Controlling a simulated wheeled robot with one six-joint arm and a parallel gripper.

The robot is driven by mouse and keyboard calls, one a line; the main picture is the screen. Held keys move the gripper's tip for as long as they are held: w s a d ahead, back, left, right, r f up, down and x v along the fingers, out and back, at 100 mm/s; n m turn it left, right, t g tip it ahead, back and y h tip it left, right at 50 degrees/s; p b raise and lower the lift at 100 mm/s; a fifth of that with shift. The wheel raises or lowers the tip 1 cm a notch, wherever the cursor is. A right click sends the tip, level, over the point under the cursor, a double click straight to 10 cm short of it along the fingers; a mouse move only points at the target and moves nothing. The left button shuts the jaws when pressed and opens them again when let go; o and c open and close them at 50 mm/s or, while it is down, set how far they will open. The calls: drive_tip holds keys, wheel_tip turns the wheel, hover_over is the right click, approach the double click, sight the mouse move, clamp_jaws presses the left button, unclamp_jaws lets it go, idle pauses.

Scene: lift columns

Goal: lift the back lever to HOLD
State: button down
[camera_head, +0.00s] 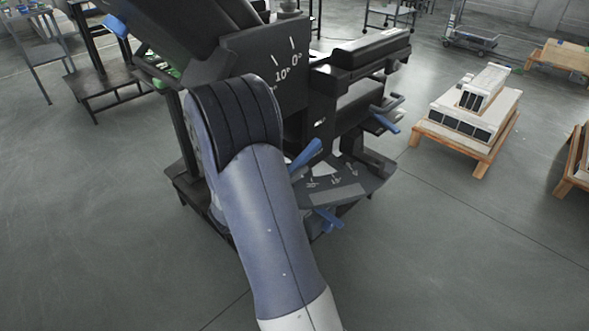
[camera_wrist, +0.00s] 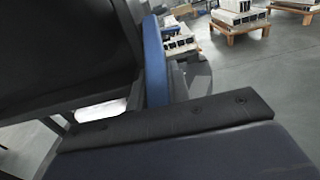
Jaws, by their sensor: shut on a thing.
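A blue lever (camera_head: 305,156), which I take to be the back lever, sticks out tilted from behind my arm in the head view, above a dark plate (camera_head: 335,190) with pale markings too small to read. A blue lever also stands close up in the wrist view (camera_wrist: 155,62); its lower end is hidden behind a dark bolted bar. My gripper (camera_wrist: 155,104) is hidden behind my arm in the head view. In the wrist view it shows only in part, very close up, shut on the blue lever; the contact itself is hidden.
The black machine has a panel marked 10° and 0° (camera_head: 268,65). Other blue handles stick out at the right (camera_head: 385,120) and low in front (camera_head: 328,221). A wooden pallet (camera_head: 450,143) with pale blocks stands at the right. The grey floor between is clear.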

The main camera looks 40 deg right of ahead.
sight(299, 160)
drive_tip(key=shift+a+r+y+p, duration=0.25)
drive_tip(key=shift+r+y+p, duration=0.75)
drive_tip(key=shift+p, duration=1.25)
drive_tip(key=r+y+p, duration=0.1)
drive_tip(key=y+p, duration=0.1)
drive_tip(key=p, duration=0.2)
drive_tip(key=shift+a+r, duration=0.15)
drive_tip(key=shift+r, duration=0.05)
drive_tip(key=shift+r+p, duration=0.45)
drive_tip(key=shift+r, duration=0.35)
drive_tip(key=c, duration=1.3)
unclamp_jaws()
drive_tip(key=p+v, duration=0.1)
drive_tip(key=v, duration=0.9)
drive_tip(key=shift+a+r, duration=0.1)
drive_tip(key=shift+a, duration=0.3)
